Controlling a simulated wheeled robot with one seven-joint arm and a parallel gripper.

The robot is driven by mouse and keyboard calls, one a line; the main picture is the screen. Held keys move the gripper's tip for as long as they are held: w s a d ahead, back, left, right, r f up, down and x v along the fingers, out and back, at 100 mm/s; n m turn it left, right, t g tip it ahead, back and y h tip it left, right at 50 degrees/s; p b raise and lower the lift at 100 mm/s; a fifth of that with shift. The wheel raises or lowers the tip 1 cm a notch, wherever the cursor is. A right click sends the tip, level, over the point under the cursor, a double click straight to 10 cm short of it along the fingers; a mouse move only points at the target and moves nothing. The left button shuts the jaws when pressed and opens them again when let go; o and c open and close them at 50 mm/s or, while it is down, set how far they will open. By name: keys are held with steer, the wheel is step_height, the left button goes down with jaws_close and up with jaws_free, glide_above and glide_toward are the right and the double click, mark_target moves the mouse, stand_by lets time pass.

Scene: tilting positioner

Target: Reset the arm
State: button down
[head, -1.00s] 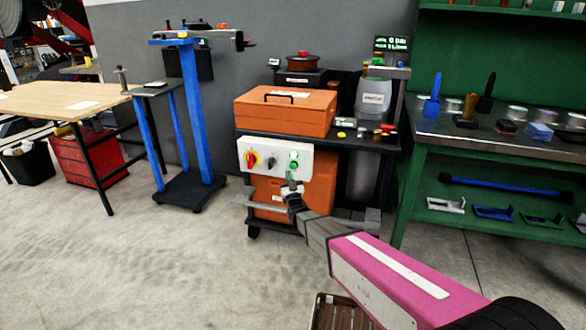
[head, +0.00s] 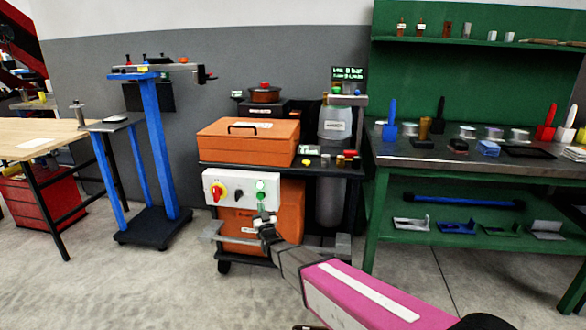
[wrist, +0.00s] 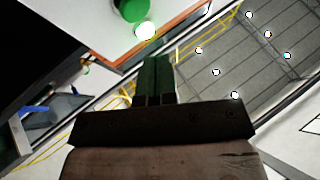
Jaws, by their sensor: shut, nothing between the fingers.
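My gripper (head: 264,215) is in the head view in front of the lower right of the white control panel (head: 228,204), just below its green button (head: 261,187). My arm reaches to it from the lower right. In the wrist view, the green fingers of my gripper (wrist: 157,62) are together with nothing between them. The green button (wrist: 130,8) and a bright lamp below it (wrist: 145,31) show just beyond the fingertips. I cannot tell whether the fingers touch the panel; they look apart from it.
The panel has a red-and-yellow switch (head: 217,192) and a black knob (head: 238,196). An orange case (head: 248,143) lies on the cart above. A blue stand (head: 166,150) is to the left and a green workbench (head: 480,165) to the right. Open floor lies in front.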

steer(key=s+d+f+m+g+h, duration=0.1)
steer(key=d+f+g+h, duration=0.2)
steer(key=d, duration=0.5)
steer(key=s+d+f+m+g+h, duration=0.15)
steer(key=d+g, duration=0.25)
steer(key=d, duration=0.4)
steer(key=d+f+g+h, duration=0.3)
steer(key=d, duration=0.5)
steer(key=s+d+m+g+h, duration=0.3)
steer(key=s+d+g, duration=0.8)
steer(key=s+d, duration=0.7)
steer(key=s, duration=0.3)
steer(key=shift+s+f, duration=0.15)
steer(key=shift+f, duration=0.2)
